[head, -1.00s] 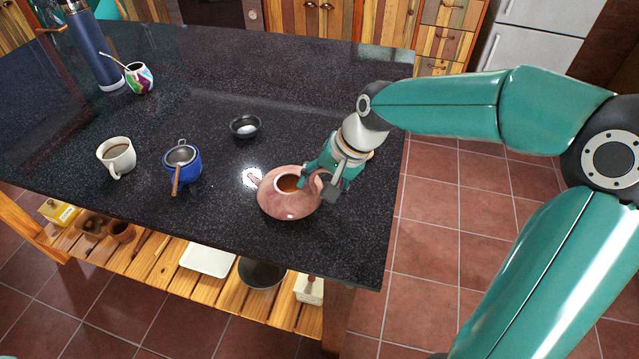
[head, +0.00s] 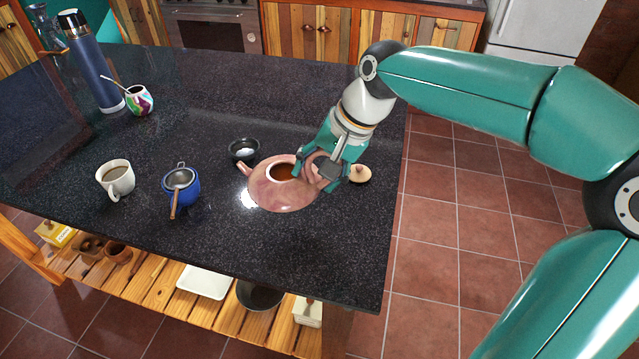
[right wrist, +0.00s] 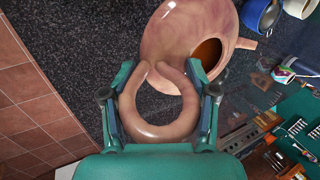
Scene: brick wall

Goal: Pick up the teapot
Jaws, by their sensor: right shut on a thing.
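The pink teapot (head: 272,195) is at the near right of the dark counter, its lid off and brown liquid showing in its opening. Its spout points left and it looks roughly level. My right gripper (head: 322,170) is shut on its handle at the teapot's right side. In the right wrist view the looped handle (right wrist: 155,131) lies between the two fingers, with the teapot body (right wrist: 170,25) beyond them. The teapot seems raised, but a gap under it cannot be made out. My left gripper is not in view.
A round lid (head: 360,173) lies right of the gripper. A small dark bowl (head: 244,150) is just behind the spout. A blue cup with a strainer (head: 181,188) and a white cup (head: 116,178) stand left. The counter's right edge is close.

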